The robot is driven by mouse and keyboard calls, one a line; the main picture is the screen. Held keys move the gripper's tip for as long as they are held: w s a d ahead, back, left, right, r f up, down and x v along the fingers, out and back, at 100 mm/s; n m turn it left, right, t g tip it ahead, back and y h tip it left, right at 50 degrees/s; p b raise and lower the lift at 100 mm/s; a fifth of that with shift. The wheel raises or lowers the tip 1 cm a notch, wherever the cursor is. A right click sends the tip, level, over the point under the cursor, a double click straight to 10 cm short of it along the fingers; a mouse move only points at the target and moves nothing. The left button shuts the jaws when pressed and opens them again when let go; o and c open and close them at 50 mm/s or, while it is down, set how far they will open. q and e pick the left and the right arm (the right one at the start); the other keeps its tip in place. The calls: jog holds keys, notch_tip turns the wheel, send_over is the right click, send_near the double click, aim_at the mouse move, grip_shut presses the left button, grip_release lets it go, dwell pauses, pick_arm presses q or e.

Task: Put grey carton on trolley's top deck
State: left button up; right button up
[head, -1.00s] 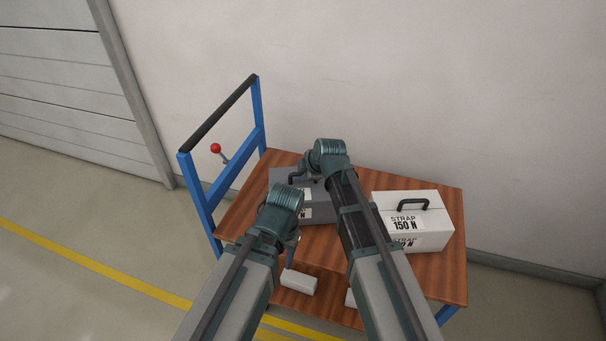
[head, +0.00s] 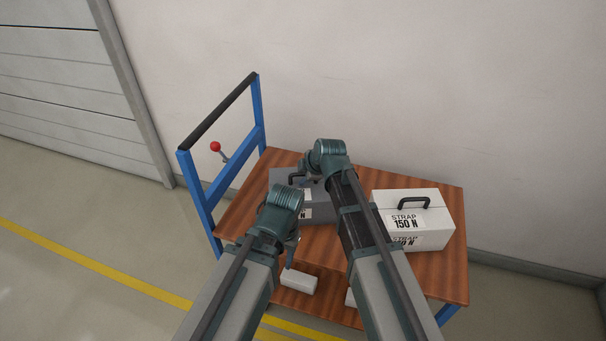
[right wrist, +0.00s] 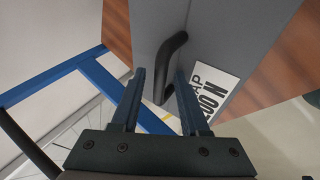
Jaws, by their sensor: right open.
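The grey carton (head: 322,205) stands on the wooden top deck (head: 342,248) of the trolley, near its blue push-handle end. It has a dark handle on top and a white label. In the right wrist view the carton (right wrist: 222,30) fills the upper middle. My right gripper (right wrist: 161,85) is open, with the dark carton handle (right wrist: 171,55) showing between its two fingers, not clamped. My left gripper (head: 292,250) is in front of the carton, low by the deck's near edge. Its fingers are mostly hidden by its own wrist, so its opening is unclear.
A white case (head: 432,215) with a black handle and a "STRAP 150 N" label stands on the deck's right side. Small white boxes (head: 299,281) lie on the lower deck. The blue push frame (head: 200,195) rises at left. The wall is close behind.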

pick_arm(q)
jog(key=shift+r, duration=0.1)
pick_arm(e)
jog(key=shift+s, duration=0.1)
pick_arm(q)
notch_tip(320, 180, up, 11)
jog(key=p, duration=1.1)
pick_arm(e)
jog(key=v, duration=1.3)
jog(key=shift+d+r, duration=0.2)
jog(key=shift+r, duration=0.1)
jog(key=shift+s, duration=0.15)
pick_arm(q)
notch_tip(320, 180, up, 4)
jog(key=p, duration=0.4)
jog(key=shift+r+p, duration=0.25)
jog(key=shift+p, duration=0.15)
pick_arm(e)
jog(key=s+d+m+g+h, duration=0.2)
jog(key=s+m+g+h, duration=0.2)
jog(key=s+m, duration=1.1)
jog(key=s+g, duration=0.2)
jog(key=s, duration=0.3)
jog(key=shift+r+m+h, duration=0.3)
jog(key=shift+m+h, duration=0.1)
pick_arm(q)
jog(key=shift+c, duration=0.2)
